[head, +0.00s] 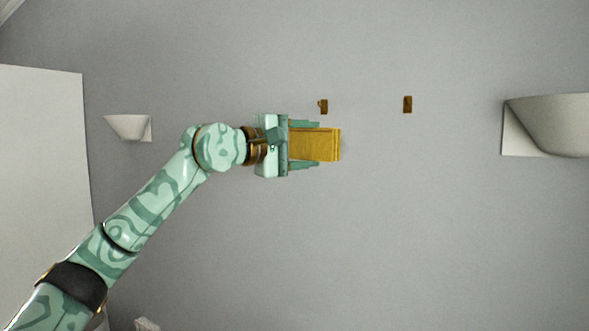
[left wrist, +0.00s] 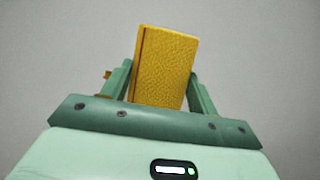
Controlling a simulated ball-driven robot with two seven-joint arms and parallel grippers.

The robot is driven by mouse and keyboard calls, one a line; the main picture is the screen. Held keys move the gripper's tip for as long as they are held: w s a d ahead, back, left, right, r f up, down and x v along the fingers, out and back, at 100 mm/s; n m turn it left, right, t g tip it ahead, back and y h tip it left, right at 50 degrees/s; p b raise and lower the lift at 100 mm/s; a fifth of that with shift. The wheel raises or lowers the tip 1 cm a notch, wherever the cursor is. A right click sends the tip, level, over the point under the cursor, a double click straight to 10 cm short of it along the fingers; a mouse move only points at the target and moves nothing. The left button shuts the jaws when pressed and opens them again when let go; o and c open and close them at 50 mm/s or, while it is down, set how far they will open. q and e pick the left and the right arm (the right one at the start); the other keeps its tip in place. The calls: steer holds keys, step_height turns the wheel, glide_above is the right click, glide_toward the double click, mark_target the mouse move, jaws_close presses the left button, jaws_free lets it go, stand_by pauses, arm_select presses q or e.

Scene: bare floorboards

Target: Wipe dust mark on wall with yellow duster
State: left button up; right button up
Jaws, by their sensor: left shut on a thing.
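The yellow duster (head: 316,144) is a block held between the fingers of my left gripper (head: 304,144), which is shut on it. In the left wrist view the duster (left wrist: 165,68) stands up between the two green fingers of the gripper (left wrist: 161,90). Its far end is close to or against the grey wall (head: 400,230); I cannot tell if it touches. A faint darker patch shows on the wall just right of the duster's end; I cannot tell if it is the dust mark or a shadow. My right gripper is out of view.
Two small brown pieces are on the wall, one (head: 323,106) just above the gripper and one (head: 407,104) further right. A pale wall fixture (head: 128,126) is at left and a larger one (head: 548,125) at right. The wall below the duster is clear.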

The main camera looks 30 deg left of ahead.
mark_target(323, 137)
arm_select(q)
steer(key=d, duration=0.1)
steer(key=d+r, duration=0.1)
steer(key=w+d, duration=0.1)
steer(key=d, duration=0.1)
steer(key=shift+r, duration=0.25)
steer(key=shift+w+a+f+n+y, duration=0.35)
steer(key=shift+w+f+n+y, duration=0.05)
steer(key=shift+w+f, duration=0.2)
steer(key=shift+w+a, duration=0.15)
steer(key=shift+a, duration=0.1)
steer(key=shift+w+a+p, duration=0.15)
steer(key=shift+w+p, duration=0.15)
steer(key=w+p, duration=0.2)
steer(key=w, duration=0.2)
steer(key=shift+w+f, duration=0.1)
steer(key=shift+w, duration=0.2)
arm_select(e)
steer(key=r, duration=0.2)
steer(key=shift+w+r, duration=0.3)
arm_select(q)
steer(key=shift+w+p, duration=1)
steer(key=shift+p, duration=0.2)
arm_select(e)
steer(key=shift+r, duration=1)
